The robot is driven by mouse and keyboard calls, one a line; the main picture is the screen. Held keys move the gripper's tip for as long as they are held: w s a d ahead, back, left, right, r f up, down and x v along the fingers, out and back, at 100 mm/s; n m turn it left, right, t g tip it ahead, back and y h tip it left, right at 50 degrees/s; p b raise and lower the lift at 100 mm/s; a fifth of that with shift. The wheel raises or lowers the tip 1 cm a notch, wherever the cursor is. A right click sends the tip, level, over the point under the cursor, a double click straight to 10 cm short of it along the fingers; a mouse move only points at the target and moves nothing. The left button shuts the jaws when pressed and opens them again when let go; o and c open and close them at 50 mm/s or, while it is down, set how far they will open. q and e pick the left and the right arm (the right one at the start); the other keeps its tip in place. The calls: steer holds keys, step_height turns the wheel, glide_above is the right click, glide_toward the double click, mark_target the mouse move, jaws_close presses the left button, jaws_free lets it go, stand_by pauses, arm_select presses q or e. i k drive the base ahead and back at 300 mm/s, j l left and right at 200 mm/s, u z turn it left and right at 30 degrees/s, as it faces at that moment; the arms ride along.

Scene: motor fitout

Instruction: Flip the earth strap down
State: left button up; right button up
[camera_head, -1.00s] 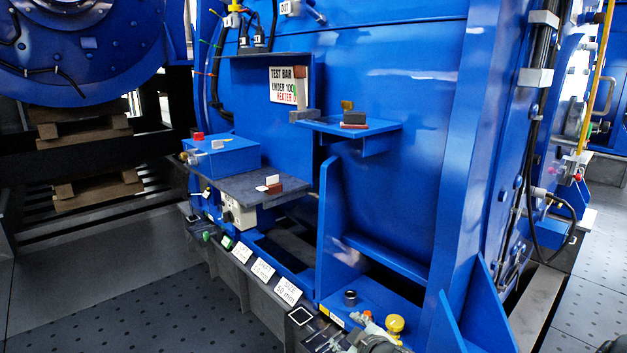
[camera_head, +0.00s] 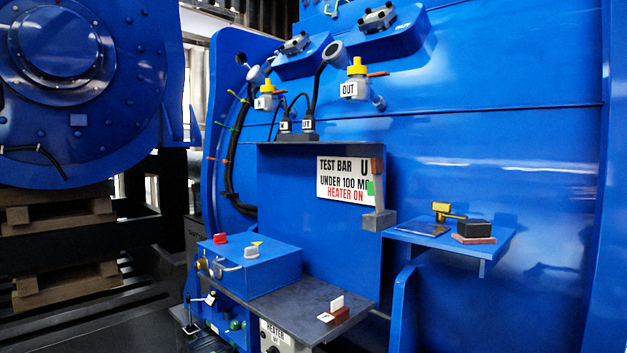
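An upright narrow strap-like lever (camera_head: 375,188) stands at the right edge of the blue panel, in front of the sign. It has a copper-brown top end and a green mark on its middle. Its lower end meets a grey block (camera_head: 379,220). It looks like the earth strap, and it points up. Neither of my grippers shows in the head view.
The TEST BAR sign (camera_head: 341,180) is behind the strap. A small blue shelf (camera_head: 490,246) at right holds a brass hammer-like tool (camera_head: 447,212) and a dark block (camera_head: 474,228). A blue box (camera_head: 262,270) sits on a grey shelf (camera_head: 290,303). Valves and cables are above.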

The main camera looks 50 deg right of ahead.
mark_target(374, 187)
steer(key=i+z, duration=0.2)
steer(key=i, duration=0.3)
steer(key=i+j+z, duration=0.25)
steer(key=i, duration=0.25)
steer(key=i+j+z, duration=0.2)
steer(key=i, duration=0.25)
steer(key=i+z, duration=0.1)
steer(key=z, duration=0.35)
steer(key=i+l+z, duration=0.1)
steer(key=z, duration=0.35)
steer(key=i+z, duration=0.2)
steer(key=z, duration=0.2)
steer(key=i+j+z, duration=0.1)
steer(key=z, duration=0.35)
steer(key=i+z, duration=0.15)
steer(key=z, duration=0.2)
steer(key=i+z, duration=0.15)
steer(key=z, duration=0.25)
steer(key=i+j+z, duration=0.1)
steer(key=z, duration=0.25)
steer(key=k+l+z, duration=0.2)
steer(key=k, duration=0.25)
